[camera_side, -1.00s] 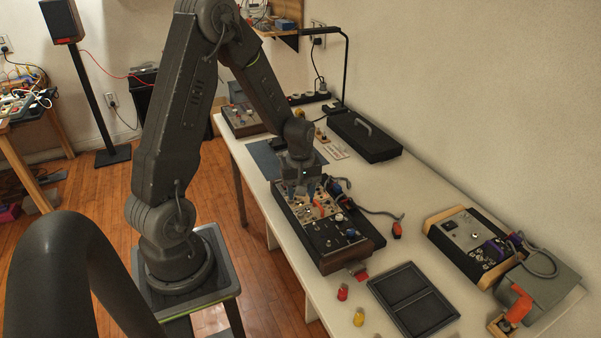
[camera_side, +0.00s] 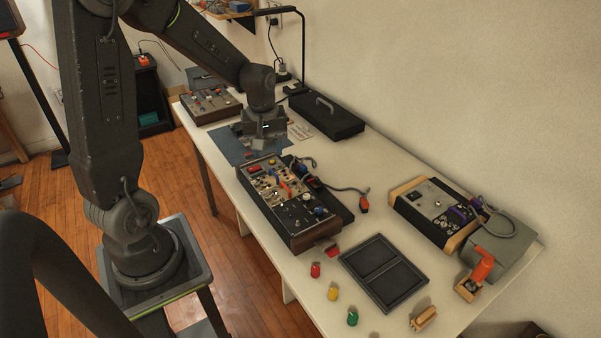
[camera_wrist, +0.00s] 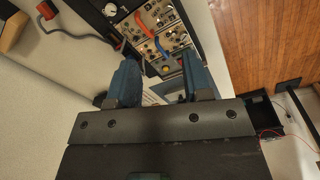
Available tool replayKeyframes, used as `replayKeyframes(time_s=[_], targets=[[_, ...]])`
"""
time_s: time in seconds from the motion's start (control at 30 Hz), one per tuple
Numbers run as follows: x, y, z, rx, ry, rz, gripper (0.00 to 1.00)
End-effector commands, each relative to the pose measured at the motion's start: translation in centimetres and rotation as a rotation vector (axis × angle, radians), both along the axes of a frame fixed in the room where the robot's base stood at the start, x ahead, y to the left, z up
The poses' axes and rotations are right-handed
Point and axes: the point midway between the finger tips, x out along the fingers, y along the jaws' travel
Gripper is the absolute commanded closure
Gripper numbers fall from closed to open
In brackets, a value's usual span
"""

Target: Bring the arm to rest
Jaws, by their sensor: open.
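My gripper (camera_side: 263,143) hangs over the far end of the modular synth case (camera_side: 302,241), near the blue mat (camera_side: 228,146). In the wrist view, the blue fingers of my gripper (camera_wrist: 160,72) stand apart with nothing held between them. The synth case (camera_wrist: 160,30) lies beyond the fingertips, with red and blue cables on its panel. In the side view, my gripper looks a little above the table and clear of the case, but the exact gap is hard to judge.
A black case with a handle (camera_side: 326,117) and another synth (camera_side: 212,105) stand at the back. A dark divided tray (camera_side: 384,272), red (camera_side: 315,269), yellow (camera_side: 333,293) and green (camera_side: 352,318) knobs lie in front. A black-and-wood unit (camera_side: 432,212) sits at right.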

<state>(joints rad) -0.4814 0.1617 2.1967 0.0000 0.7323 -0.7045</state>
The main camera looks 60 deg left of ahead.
Motion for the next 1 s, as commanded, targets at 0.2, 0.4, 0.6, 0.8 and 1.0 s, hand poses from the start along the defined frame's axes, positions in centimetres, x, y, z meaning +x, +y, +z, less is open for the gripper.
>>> replayKeyframes(time_s=[0.2, 0.4, 0.6, 0.8, 1.0], targets=[[-2.1, -6.7, 7.1, 0.090, -0.137, -0.405, 0.55], [-6.2, -12.1, 11.5, 0.185, -0.257, -0.781, 0.55], [-10.0, -15.1, 13.5, 0.264, -0.347, -1.054, 0.55], [-11.5, -16.0, 14.0, 0.295, -0.379, -1.156, 0.55], [-11.5, -16.0, 14.0, 0.297, -0.378, -1.160, 0.55]])
